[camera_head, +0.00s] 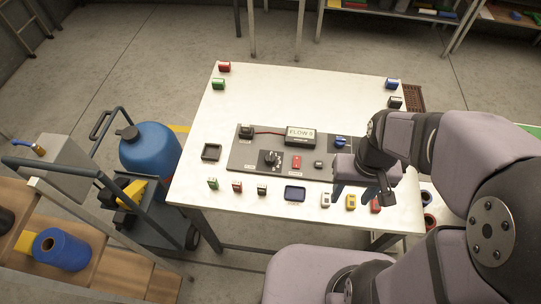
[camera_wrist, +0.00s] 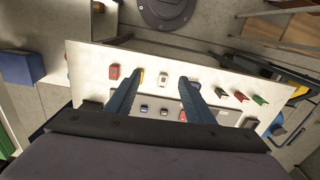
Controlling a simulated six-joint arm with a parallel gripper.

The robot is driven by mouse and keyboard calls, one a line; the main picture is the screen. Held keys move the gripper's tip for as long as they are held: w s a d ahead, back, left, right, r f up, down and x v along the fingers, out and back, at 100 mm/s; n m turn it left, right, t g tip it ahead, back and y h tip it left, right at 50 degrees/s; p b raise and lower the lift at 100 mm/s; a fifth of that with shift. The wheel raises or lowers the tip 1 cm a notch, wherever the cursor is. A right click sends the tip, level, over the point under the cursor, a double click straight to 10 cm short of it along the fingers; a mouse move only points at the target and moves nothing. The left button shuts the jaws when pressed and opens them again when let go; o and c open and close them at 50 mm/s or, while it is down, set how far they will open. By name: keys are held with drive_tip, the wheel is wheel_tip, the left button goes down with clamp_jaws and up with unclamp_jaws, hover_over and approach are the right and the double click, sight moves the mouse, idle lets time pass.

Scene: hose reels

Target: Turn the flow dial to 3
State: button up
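The black dial (camera_head: 271,157) is a round knob with pale marks around it, on the left part of a grey panel (camera_head: 242,157) on the white table. Its pointer setting is too small to read. A box labelled FLOW (camera_head: 301,134) stands behind it; its last character is unclear. My gripper (camera_head: 352,193) is above the table's front right, right of the dial and apart from it. In the wrist view my gripper (camera_wrist: 159,76) has its two blue fingers spread with nothing held between them. I cannot make out the dial in the wrist view.
The panel also carries a red button (camera_head: 296,162), a small black switch (camera_head: 318,164) and a blue part (camera_head: 340,142). Several small coloured blocks and a dark-screened device (camera_head: 295,193) line the table's front. A cart with a blue tank (camera_head: 150,150) stands left.

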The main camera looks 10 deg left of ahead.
drive_tip(key=w+a+f+n+b, duration=0.2)
drive_tip(key=w+a+n+b, duration=0.1)
drive_tip(key=w+a, duration=0.3)
drive_tip(key=w+a+f+n+b, duration=0.3)
drive_tip(key=w, duration=0.4)
drive_tip(key=n+b, duration=0.3)
drive_tip(key=n, duration=0.2)
hover_over(270, 157)
wheel_tip(270, 157, down, 6)
drive_tip(key=shift+w+r, duration=0.1)
drive_tip(key=shift+r, duration=0.05)
drive_tip(key=shift+f+p, duration=0.85)
drive_tip(key=shift+f, duration=2.8)
drive_tip(key=c, duration=1)
